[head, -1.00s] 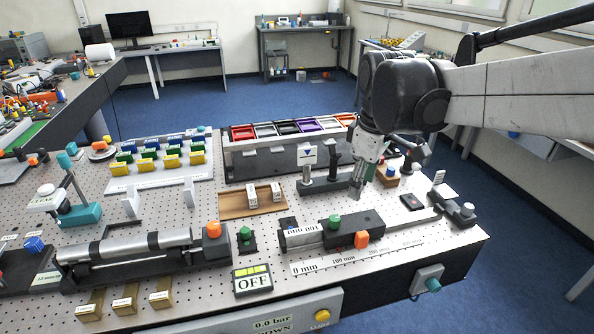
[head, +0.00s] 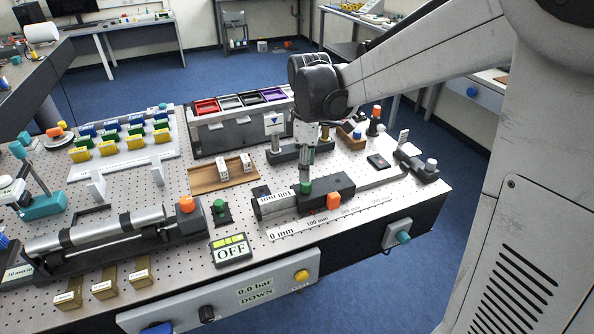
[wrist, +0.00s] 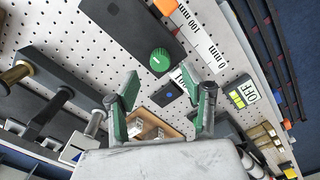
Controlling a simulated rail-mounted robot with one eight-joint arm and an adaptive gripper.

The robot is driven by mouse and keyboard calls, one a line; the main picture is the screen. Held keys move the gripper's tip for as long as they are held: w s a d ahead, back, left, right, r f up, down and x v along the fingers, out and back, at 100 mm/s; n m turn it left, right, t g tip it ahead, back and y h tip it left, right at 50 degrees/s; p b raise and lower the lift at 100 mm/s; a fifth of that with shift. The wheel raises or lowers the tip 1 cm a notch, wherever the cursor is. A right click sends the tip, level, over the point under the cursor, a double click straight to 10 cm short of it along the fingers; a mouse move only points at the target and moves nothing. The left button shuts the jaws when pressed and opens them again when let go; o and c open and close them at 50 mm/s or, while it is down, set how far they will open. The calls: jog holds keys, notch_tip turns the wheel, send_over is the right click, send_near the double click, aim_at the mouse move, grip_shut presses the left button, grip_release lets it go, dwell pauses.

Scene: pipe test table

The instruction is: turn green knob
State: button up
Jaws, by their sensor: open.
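A round green knob (head: 306,187) sits on top of a dark block (head: 338,186) near the front right of the table. In the wrist view the green knob (wrist: 160,59) shows a white line on its face. My gripper (head: 305,172) points down just above this knob. In the wrist view my gripper (wrist: 158,76) has its two green-lined fingers apart, with the knob just beyond the fingertips. Nothing is between the fingers, and I cannot tell the exact gap to the knob. A second green knob (head: 219,207) stands on a small black base further left.
An orange knob (head: 334,200) is on the same block, close to the green one. A display reading OFF (head: 231,249) lies at front left. A wooden tray (head: 205,183) with white blocks is behind left. A dark post stand (head: 286,155) is close behind my gripper.

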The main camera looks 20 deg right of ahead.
aim_at(306, 186)
notch_tip(306, 186, down, 6)
jog(key=shift+r, duration=0.1)
dwell(0.4)
grip_shut()
jog(key=shift+m+b, duration=0.75)
jog(key=shift+m, duration=0.75)
grip_release()
